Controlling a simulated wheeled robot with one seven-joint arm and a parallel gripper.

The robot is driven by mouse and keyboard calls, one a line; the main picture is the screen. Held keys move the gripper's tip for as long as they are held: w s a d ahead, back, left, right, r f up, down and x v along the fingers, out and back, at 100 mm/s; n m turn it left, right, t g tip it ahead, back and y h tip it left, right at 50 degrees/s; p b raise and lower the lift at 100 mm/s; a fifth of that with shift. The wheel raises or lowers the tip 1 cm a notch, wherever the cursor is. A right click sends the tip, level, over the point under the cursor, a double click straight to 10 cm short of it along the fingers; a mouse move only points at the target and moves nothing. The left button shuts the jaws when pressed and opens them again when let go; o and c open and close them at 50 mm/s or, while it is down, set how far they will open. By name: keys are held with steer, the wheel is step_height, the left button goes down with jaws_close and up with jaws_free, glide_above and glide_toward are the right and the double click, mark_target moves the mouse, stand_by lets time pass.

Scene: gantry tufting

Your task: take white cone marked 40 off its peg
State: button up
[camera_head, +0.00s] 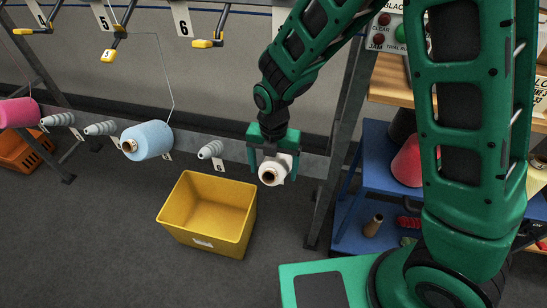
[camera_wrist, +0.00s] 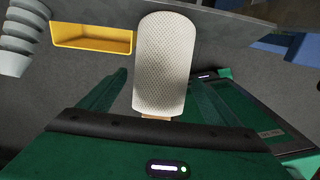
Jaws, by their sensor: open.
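The white cone (camera_head: 281,163) is at the right end of the grey rail, its open brown core facing the camera. Its peg is hidden behind it, and I can read no mark on it. It fills the middle of the wrist view (camera_wrist: 165,62), where its textured side shows. My gripper (camera_head: 272,167) is open around the cone, with one finger on each side. In the wrist view, gaps show between my gripper's fingers (camera_wrist: 160,92) and the cone.
A blue cone (camera_head: 152,140) and a pink cone (camera_head: 18,112) sit along the rail (camera_head: 235,148). Ribbed grey pegs, such as one left of my gripper (camera_head: 210,149), are bare. An empty yellow bin (camera_head: 180,228) stands on the floor below. A blue shelf (camera_head: 385,180) stands right.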

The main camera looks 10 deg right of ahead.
steer(key=shift+f, duration=0.45)
steer(key=c, duration=1.5)
steer(key=shift+s+a+r, duration=0.15)
steer(key=shift+s+r, duration=0.3)
steer(key=s+a+r, duration=0.3)
steer(key=s+r, duration=0.4)
steer(key=s, duration=0.3)
steer(key=shift+s+a+r, duration=0.2)
steer(key=shift+a+r, duration=0.15)
stand_by(0.9)
